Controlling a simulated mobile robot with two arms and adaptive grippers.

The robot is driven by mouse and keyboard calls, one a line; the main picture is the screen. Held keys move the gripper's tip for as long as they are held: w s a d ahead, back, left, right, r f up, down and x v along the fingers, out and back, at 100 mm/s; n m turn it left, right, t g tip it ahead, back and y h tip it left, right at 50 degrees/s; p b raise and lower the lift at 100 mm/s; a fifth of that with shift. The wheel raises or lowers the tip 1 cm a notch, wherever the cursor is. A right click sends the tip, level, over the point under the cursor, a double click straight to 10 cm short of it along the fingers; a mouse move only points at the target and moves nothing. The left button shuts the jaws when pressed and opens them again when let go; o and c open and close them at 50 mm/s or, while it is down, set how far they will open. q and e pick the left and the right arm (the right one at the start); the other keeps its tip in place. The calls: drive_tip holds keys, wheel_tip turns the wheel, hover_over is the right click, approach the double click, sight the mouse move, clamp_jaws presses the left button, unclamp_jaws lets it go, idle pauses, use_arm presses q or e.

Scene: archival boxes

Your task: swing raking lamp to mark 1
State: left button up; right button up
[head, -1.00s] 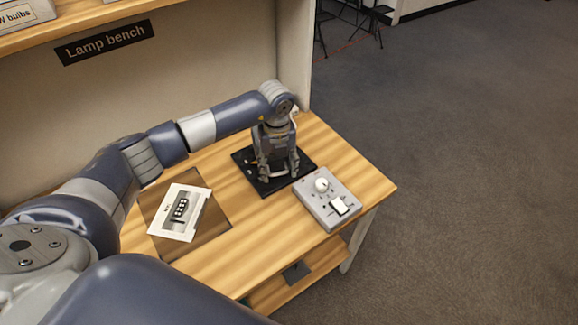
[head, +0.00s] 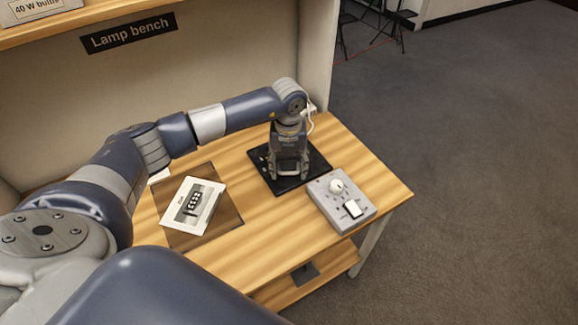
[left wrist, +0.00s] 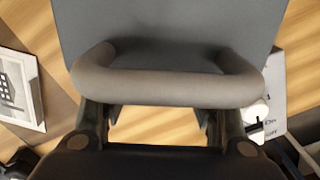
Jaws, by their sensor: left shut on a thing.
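My left gripper (head: 290,172) points down over a black square base (head: 318,178) on the wooden bench. In the left wrist view, a grey U-shaped handle (left wrist: 165,88) on a dark grey panel (left wrist: 165,25) lies across the jaws of my left gripper (left wrist: 155,130). The gripper is shut on this handle. The handle and panel appear to belong to the raking lamp, which my gripper mostly hides in the head view. I cannot make out mark 1. My right gripper is out of view.
A grey control box (head: 328,207) with a round knob and white switch stands right of the base. A picture card (head: 193,205) lies on a brown mat (head: 228,212) to the left. A wall panel (head: 235,60) rises behind. Open floor lies right.

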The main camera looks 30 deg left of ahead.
use_arm(q)
drive_tip(key=shift+s, duration=0.1)
drive_tip(key=o, duration=1.5)
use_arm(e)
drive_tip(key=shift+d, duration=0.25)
use_arm(q)
wheel_tip(320, 180, up, 12)
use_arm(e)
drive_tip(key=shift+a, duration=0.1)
use_arm(q)
drive_tip(key=shift+f, duration=0.15)
